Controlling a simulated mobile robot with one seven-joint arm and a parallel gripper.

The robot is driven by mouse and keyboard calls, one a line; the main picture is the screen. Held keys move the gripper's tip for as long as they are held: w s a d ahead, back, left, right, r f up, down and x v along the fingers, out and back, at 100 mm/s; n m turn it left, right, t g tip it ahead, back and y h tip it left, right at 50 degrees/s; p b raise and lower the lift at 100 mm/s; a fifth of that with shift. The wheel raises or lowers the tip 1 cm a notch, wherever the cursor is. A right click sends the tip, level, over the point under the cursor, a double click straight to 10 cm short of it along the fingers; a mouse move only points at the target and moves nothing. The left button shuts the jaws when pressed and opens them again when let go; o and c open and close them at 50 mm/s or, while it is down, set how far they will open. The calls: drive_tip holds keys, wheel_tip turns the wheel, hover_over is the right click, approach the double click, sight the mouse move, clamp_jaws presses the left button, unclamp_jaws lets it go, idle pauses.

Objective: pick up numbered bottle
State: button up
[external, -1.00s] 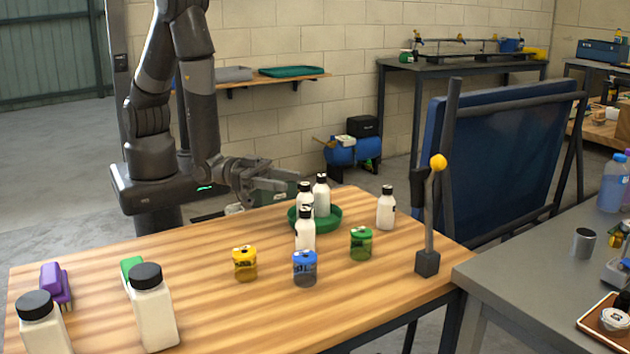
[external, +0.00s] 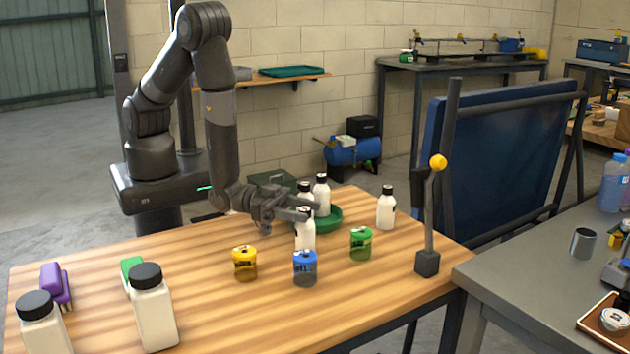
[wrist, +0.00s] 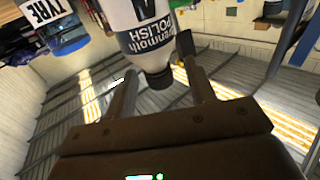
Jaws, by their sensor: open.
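Several white bottles with black caps stand on the wooden table. One bottle (external: 306,240) stands in front of the green round tray. Two more, a left one (external: 305,190) and a right one (external: 322,193), stand at the tray, and another (external: 386,208) stands to its right. My gripper (external: 303,209) is open at the top of the front bottle. In the wrist view a white bottle (wrist: 140,38) lettered "POLISH" shows between my open fingers (wrist: 155,58), cap toward the palm. A dark mark above the lettering is cut off, so I cannot read its number.
The green tray (external: 330,221) is just behind. Yellow-lidded (external: 245,264), blue-lidded (external: 305,268) and green-lidded (external: 361,244) jars stand in front. A dark post (external: 432,220) rises at the right. Two large white bottles (external: 153,315) (external: 43,330) stand front left.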

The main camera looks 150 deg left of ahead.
drive_tip(key=shift+x, duration=1.25)
drive_tip(key=shift+c, duration=0.5)
clamp_jaws()
